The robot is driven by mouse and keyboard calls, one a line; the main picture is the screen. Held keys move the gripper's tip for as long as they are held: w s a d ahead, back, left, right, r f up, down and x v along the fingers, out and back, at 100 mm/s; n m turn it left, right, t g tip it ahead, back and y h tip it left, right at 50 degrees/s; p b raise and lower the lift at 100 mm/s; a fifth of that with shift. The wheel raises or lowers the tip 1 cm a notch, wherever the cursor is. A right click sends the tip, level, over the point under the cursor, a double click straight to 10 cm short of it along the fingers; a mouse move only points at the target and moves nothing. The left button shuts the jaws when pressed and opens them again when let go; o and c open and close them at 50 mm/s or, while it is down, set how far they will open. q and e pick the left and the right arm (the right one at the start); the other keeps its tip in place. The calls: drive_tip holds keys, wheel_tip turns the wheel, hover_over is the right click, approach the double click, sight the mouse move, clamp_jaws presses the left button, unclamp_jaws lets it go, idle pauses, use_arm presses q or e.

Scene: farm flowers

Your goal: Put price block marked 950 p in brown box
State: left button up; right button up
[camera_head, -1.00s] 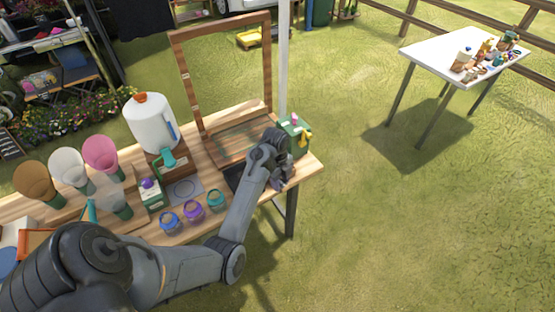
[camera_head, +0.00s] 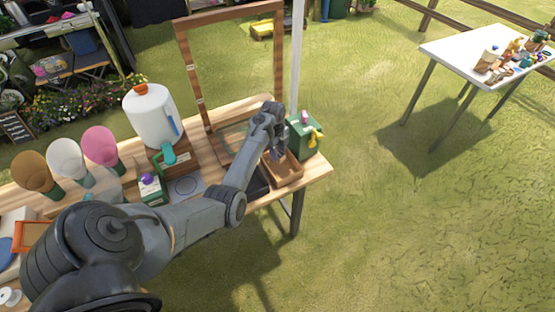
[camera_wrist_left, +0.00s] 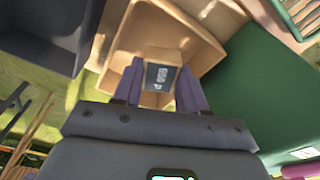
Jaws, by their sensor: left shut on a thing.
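The brown box (camera_head: 291,178) is an open tray near the right end of the wooden table, and it fills the upper middle of the left wrist view (camera_wrist_left: 203,33). My left gripper (camera_head: 278,155) is over this box, pointing down. In the left wrist view its two fingers (camera_wrist_left: 158,92) are shut on the price block (camera_wrist_left: 160,75), a small tan block with a dark label reading 950 p. The block is over the box's opening. I cannot tell whether it touches the box floor. My right gripper is not in view.
A dark tray (camera_head: 259,184) lies left of the brown box, and a green box (camera_head: 303,140) stands on its right. A wooden frame (camera_head: 188,62) rises behind. A white table (camera_head: 447,51) is far right.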

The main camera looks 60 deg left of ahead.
use_arm(q)
drive_tip(key=shift+a+f, duration=0.4)
drive_tip(key=shift+f, duration=0.05)
drive_tip(key=shift+f+b, duration=0.45)
drive_tip(key=shift+f, duration=1.4)
drive_tip(key=shift+f, duration=0.15)
drive_tip(key=o, duration=1)
